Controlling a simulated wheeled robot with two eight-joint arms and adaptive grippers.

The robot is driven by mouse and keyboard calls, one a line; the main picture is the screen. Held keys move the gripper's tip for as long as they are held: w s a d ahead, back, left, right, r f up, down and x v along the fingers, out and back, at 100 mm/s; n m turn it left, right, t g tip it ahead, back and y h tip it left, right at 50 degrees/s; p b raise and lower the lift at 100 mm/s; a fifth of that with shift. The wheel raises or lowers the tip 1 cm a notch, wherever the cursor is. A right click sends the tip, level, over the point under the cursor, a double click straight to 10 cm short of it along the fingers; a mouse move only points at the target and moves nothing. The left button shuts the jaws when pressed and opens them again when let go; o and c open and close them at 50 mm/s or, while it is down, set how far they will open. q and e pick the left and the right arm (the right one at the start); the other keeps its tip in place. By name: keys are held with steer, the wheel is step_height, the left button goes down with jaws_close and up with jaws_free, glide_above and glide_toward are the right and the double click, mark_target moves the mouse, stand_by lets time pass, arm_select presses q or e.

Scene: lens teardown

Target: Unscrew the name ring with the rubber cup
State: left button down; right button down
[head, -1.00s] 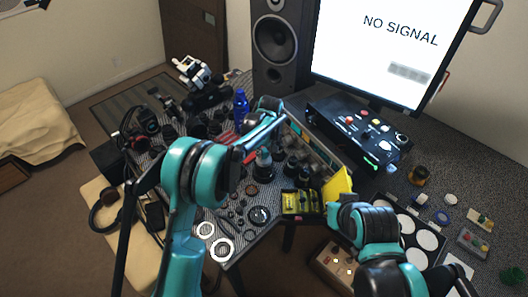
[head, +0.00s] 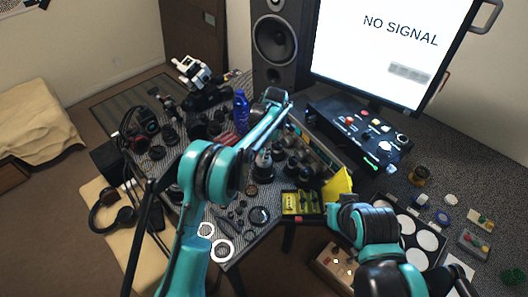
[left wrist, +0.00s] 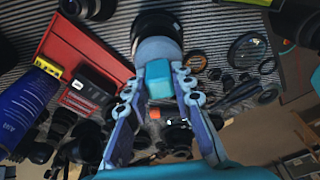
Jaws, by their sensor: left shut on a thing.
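My left gripper (left wrist: 158,100) is shut on the teal block-shaped handle of the rubber cup (left wrist: 157,50). The cup's grey rounded body lies beyond the fingertips and meets a dark lens (left wrist: 155,24) at the top of the left wrist view. The name ring itself cannot be made out; the cup and lens barrel hide the contact. In the head view, the cup (head: 263,160) stands on the dark lens (head: 262,174) in the middle of the striped mat, partly behind my left arm. Only links of my right arm show at lower right; its gripper is not visible.
Loose rings and small parts (head: 240,213) lie in front of the lens. A blue bottle (head: 241,110) and a red tray (left wrist: 72,62) are close by. A yellow case (head: 300,202) stands to the right. Camera parts crowd the mat's left side.

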arm_select(q)
steer(key=shift+r+p, duration=0.9)
steer(key=shift+r, duration=0.65)
steer(key=shift+r+p, duration=0.95)
steer(key=shift+r, duration=0.55)
steer(key=shift+a, duration=0.1)
